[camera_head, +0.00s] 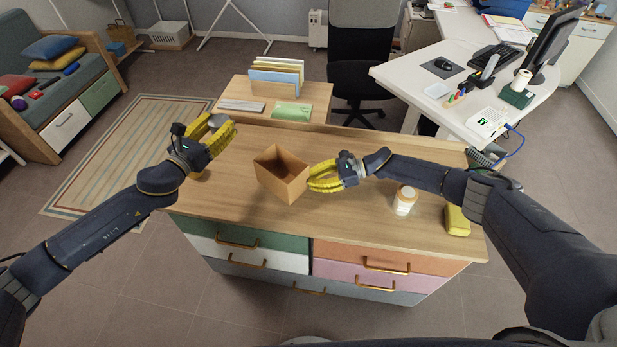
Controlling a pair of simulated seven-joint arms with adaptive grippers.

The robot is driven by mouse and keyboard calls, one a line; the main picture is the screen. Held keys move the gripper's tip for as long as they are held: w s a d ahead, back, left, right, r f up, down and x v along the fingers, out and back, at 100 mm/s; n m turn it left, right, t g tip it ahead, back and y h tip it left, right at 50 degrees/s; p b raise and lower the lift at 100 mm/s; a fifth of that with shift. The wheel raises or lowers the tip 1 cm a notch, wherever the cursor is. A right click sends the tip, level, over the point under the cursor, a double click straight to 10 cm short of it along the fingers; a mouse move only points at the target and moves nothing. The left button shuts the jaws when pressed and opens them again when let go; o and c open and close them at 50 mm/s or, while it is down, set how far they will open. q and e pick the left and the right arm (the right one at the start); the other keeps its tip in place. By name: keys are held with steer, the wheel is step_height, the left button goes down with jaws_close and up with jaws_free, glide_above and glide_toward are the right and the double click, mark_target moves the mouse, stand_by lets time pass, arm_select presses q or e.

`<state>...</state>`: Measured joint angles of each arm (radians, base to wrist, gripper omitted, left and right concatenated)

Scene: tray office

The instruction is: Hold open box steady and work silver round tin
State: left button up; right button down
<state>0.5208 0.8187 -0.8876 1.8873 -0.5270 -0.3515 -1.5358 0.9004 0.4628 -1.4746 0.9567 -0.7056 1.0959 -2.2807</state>
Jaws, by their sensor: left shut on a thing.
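An open brown box (282,178) stands upright near the middle of the wooden desk, and its inside looks empty. My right gripper (312,180) is at the box's right wall, with its yellow fingers apart. I cannot tell if they touch the box. My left gripper (220,131) is above the desk's left part, up and left of the box. It is shut on a small greyish thing, mostly hidden by the fingers, which looks like the silver round tin.
A white jar (404,201) and a yellow block (457,221) stand at the desk's right. A book rack (275,83) and a green book (291,112) are on a smaller table behind. The desk's front left is clear.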

steer(key=c, duration=2.1)
jaws_free()
steer(key=o, duration=1.5)
steer(key=shift+c, duration=0.5)
